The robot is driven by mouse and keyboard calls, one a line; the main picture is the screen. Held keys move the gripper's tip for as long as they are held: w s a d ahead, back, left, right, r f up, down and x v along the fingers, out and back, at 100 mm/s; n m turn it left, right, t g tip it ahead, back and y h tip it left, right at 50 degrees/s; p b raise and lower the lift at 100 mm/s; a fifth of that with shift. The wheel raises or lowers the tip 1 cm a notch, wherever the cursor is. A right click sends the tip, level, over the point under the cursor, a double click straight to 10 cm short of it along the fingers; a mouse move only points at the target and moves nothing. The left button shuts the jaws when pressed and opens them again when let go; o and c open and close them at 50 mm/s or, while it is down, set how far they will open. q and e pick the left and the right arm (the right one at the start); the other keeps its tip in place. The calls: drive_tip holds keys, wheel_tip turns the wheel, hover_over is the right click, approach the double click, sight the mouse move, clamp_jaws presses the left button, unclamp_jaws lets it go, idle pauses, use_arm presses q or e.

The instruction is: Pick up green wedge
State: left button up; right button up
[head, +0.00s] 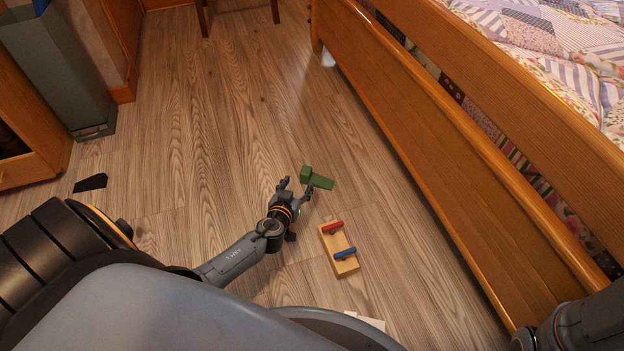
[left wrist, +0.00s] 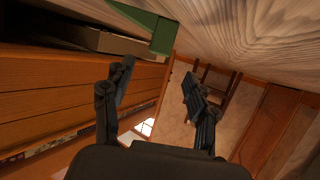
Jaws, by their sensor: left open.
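The green wedge (head: 317,179) lies on the wood floor in the head view, just beyond my left gripper. My left gripper (head: 297,186) is open and empty, with its fingers close to the wedge's near left end. In the left wrist view, the green wedge (left wrist: 150,27) shows at the top, past the tips of the open left gripper (left wrist: 158,80) and not between the fingers. I cannot tell whether a finger touches it. My right gripper is not in view.
A wooden block with red and blue pegs (head: 338,250) lies right of my left gripper. The wooden bed frame (head: 440,130) bounds the right side. A flat black piece (head: 91,183) and a grey-green bin (head: 60,70) are at left. The floor beyond the wedge is clear.

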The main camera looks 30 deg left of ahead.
sight(305, 171)
use_arm(q)
drive_tip(key=shift+x, duration=1.2)
drive_tip(key=b+x, duration=0.2)
drive_tip(key=x, duration=0.3)
drive_tip(key=shift+d+r, duration=0.1)
drive_tip(key=shift+r, duration=0.05)
clamp_jaws()
